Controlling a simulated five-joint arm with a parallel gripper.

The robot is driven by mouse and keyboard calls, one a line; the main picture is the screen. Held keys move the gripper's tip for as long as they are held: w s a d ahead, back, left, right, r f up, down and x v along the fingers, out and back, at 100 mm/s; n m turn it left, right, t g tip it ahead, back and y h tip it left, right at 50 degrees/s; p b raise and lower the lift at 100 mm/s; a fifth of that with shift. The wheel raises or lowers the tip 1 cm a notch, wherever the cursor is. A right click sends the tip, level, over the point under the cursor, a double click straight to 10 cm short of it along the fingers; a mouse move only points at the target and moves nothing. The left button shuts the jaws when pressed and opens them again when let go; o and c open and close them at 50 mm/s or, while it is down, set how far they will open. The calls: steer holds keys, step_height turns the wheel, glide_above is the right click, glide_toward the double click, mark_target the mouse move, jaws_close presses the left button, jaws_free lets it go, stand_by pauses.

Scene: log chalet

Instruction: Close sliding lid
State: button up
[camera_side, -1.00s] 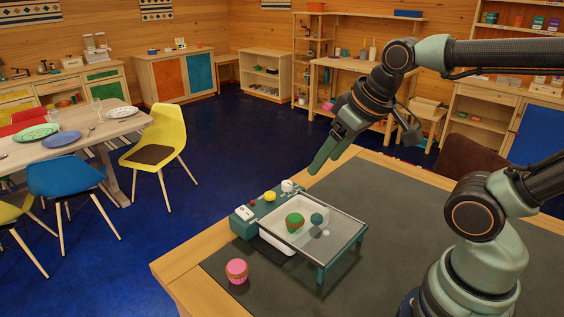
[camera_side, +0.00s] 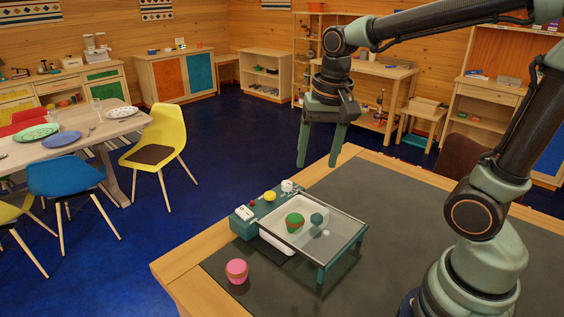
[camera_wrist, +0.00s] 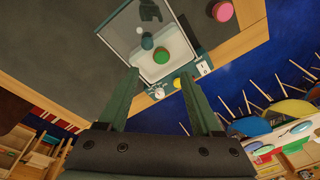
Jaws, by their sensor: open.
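A teal box (camera_side: 255,212) with a pale, see-through panel (camera_side: 343,235) stands on the dark mat; it also shows in the wrist view, with the panel (camera_wrist: 118,32) at upper left and a white tray (camera_wrist: 148,70) below. A green-and-brown round object (camera_side: 294,223) and a teal ball (camera_side: 316,219) show in the box area. I cannot tell how much of the tray the panel covers. My gripper (camera_side: 317,163) is open and empty, pointing down, above and behind the box near the table's far edge. Its fingers (camera_wrist: 158,78) are apart from the box.
A pink round object (camera_side: 237,270) stands on the mat in front of the box. A yellow button (camera_side: 270,196) and a white knob (camera_side: 287,186) sit on the box's control side. The wooden table's mat (camera_side: 430,240) is clear to the right.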

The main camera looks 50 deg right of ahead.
mark_target(316, 214)
steer(key=f+m+g, duration=0.1)
steer(key=f+m, duration=0.1)
steer(key=f, duration=0.3)
steer(key=d+f+m+g, duration=0.1)
steer(key=f+m, duration=0.2)
steer(key=f, duration=0.3)
steer(key=w+d+f+m+g, duration=0.1)
steer(key=f+m, duration=0.1)
steer(key=f, duration=0.3)
steer(key=shift+d+f+m+g, duration=0.1)
steer(key=shift+f+m+g, duration=0.15)
steer(key=shift+m+g, duration=0.15)
jaws_close()
stand_by(0.9)
